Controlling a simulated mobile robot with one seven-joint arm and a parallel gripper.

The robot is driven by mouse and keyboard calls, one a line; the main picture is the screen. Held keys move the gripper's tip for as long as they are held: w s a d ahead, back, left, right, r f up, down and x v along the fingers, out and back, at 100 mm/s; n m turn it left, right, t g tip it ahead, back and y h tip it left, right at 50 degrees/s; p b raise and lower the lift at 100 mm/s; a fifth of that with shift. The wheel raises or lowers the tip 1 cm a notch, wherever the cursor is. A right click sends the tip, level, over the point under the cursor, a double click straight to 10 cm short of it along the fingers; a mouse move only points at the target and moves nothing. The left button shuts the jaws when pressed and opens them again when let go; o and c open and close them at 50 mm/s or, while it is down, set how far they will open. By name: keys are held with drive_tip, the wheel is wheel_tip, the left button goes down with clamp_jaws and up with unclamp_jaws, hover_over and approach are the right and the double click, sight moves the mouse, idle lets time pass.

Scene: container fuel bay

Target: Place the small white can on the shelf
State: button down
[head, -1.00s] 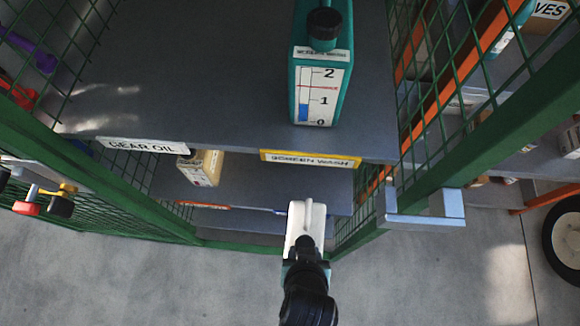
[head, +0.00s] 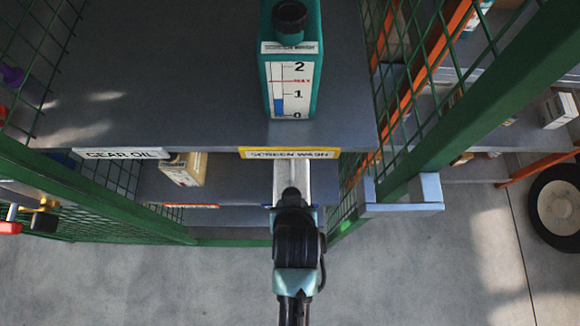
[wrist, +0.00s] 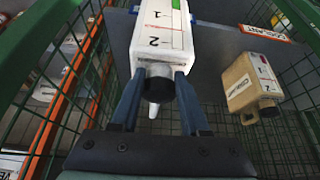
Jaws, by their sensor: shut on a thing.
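My gripper (wrist: 160,74) is shut on the small white can, with a blue finger on each side near its black cap. In the wrist view the white can (wrist: 160,40) shows a scale marked 1 and 2. In the head view only a bit of the white can (head: 292,172) shows, just below the upper shelf's front edge; the upper shelf and my arm hide the rest. The lower shelf (head: 235,182) lies under the upper one. I cannot tell whether the can touches it.
A tan can (head: 185,169) stands on the lower shelf to the left. A large teal can (head: 291,60) stands on the upper shelf (head: 180,60), above a "SCREEN WASH" label (head: 290,153). Green mesh and posts (head: 470,110) flank the bay, with a grey bracket (head: 400,195) at right.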

sight(290, 164)
drive_tip(key=w, duration=0.9)
drive_tip(key=shift+w+a+r, duration=0.15)
drive_tip(key=shift+a, duration=0.05)
drive_tip(key=shift+f, duration=1.8)
drive_tip(key=shift+c, duration=2)
unclamp_jaws()
drive_tip(key=shift+f, duration=0.15)
drive_tip(key=p+v, duration=0.1)
drive_tip(key=v, duration=1.1)
drive_tip(key=shift+p, duration=0.35)
